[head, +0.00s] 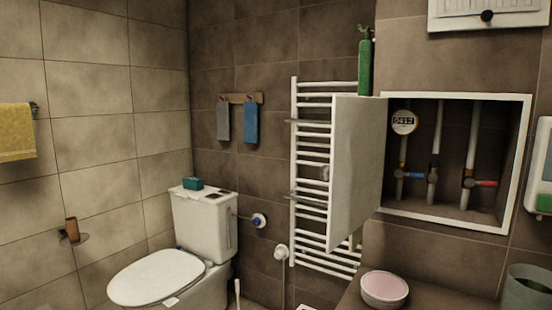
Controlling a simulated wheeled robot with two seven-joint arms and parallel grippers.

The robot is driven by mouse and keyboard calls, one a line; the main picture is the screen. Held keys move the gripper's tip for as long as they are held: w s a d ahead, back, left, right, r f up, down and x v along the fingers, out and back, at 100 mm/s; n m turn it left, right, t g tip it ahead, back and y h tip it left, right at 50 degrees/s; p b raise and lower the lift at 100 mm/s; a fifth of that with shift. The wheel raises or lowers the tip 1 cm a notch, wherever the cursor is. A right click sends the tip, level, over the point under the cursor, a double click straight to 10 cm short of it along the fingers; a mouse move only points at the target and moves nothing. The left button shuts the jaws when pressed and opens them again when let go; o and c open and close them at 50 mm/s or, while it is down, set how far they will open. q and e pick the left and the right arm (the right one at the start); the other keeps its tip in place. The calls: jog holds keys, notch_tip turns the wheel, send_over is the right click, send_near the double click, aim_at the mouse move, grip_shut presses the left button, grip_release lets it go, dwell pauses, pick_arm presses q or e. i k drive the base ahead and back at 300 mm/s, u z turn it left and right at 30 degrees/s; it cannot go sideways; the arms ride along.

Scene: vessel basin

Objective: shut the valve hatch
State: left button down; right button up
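The valve hatch is a white door panel (356,165) that stands open, swung out to the left of its white-framed wall opening (458,98). Inside the dark recess I see a round meter (404,122), several white pipes, a blue valve handle (412,175) and a red valve handle (485,183). A green bottle (365,64) appears at the hatch's top edge; I cannot tell whether it rests on it. Neither of my grippers is in view.
A white towel radiator (311,222) is behind the hatch. A pink-topped bowl (384,287) sits on the ledge (440,268) below the opening, with a dark green bin (527,289) at right. A toilet (160,277) stands at left.

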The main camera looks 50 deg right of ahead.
aim_at(354, 172)
jog(key=i, duration=1.3)
jog(key=z, duration=4.5)
jog(key=k, duration=0.4)
jog(key=u, duration=0.6)
